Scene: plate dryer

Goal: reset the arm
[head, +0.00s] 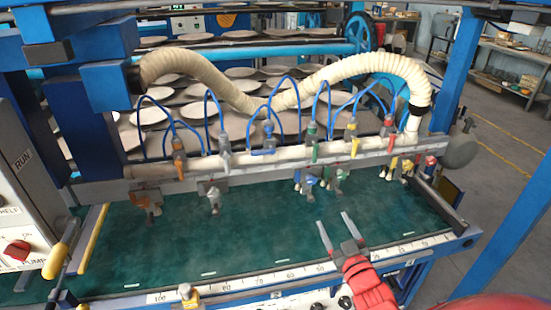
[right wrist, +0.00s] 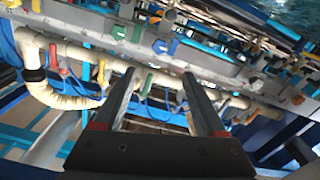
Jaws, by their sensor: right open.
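My right gripper (head: 336,232) is over the front right part of the green bed, with its red arm coming in from the lower right. Its two grey fingers stand apart with nothing between them. In the right wrist view the open fingers (right wrist: 158,105) point toward the white pipe (right wrist: 72,102) with coloured valves. The fingers look apart from the pipe and valves. My left gripper is not in either view.
The green bed (head: 260,240) is bare, edged by a ruler strip (head: 270,279). Behind it runs a valve pipe (head: 240,160) with blue tubes and a ribbed hose (head: 215,85). A control box (head: 20,190) stands left; a blue post (head: 515,225) stands right.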

